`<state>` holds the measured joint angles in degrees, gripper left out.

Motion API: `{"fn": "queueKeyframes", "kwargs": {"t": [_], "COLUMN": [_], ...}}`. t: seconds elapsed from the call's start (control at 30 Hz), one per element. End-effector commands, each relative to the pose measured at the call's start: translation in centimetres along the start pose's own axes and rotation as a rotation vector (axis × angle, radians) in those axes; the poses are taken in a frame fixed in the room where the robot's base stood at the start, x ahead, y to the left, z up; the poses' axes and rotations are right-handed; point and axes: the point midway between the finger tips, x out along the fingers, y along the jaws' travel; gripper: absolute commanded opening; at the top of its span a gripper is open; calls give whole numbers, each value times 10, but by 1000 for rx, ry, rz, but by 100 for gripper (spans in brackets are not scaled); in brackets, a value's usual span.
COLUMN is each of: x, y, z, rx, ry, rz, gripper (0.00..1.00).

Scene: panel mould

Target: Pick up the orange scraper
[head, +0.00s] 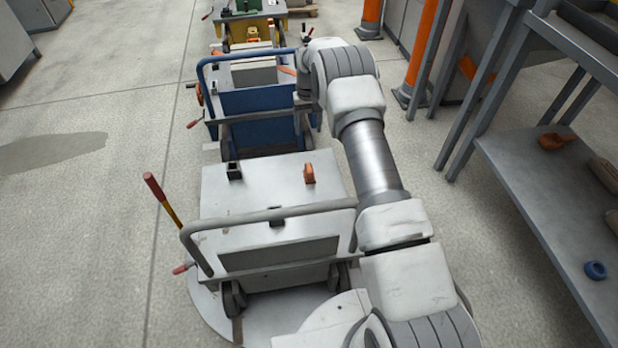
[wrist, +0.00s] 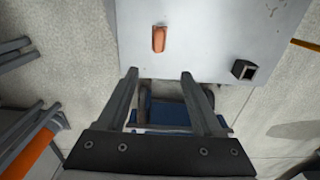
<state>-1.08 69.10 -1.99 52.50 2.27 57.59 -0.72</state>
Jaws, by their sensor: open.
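The orange scraper (head: 309,173) appears as a small upright orange piece on the pale top of the nearest cart (head: 262,212), right of its middle. In the wrist view the scraper (wrist: 158,39) lies on the same pale panel (wrist: 205,30), near its edge. My gripper (wrist: 159,74) is open and empty. Its two fingers point toward the panel edge, and the scraper is ahead of them, roughly in line with the gap. In the head view my arm reaches past the cart's right side, and the fingers are not clearly seen there.
A dark hollow block (head: 233,171) stands left of the scraper; it also shows in the wrist view (wrist: 244,69). A grey rail (head: 270,215) crosses the cart's near side. A blue cart (head: 258,112) stands behind. A metal shelf (head: 540,200) is at right. Floor at left is clear.

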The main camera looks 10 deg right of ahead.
Motion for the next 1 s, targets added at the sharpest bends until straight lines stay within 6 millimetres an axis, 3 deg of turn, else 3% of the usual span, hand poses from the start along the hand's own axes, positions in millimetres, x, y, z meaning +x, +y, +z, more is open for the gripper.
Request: {"fn": "queueKeyframes", "kwargs": {"t": [0.03,0.27,0.7,1.0], "x": [16,48,139,158], "y": [0,0,0,0], "z": [0,1,3,3], "rx": [-1,-2,-2,-2], "ry": [-7,-16,-16,-15], "rz": [0,1,1,1], "gripper": [68,68,68,68]}}
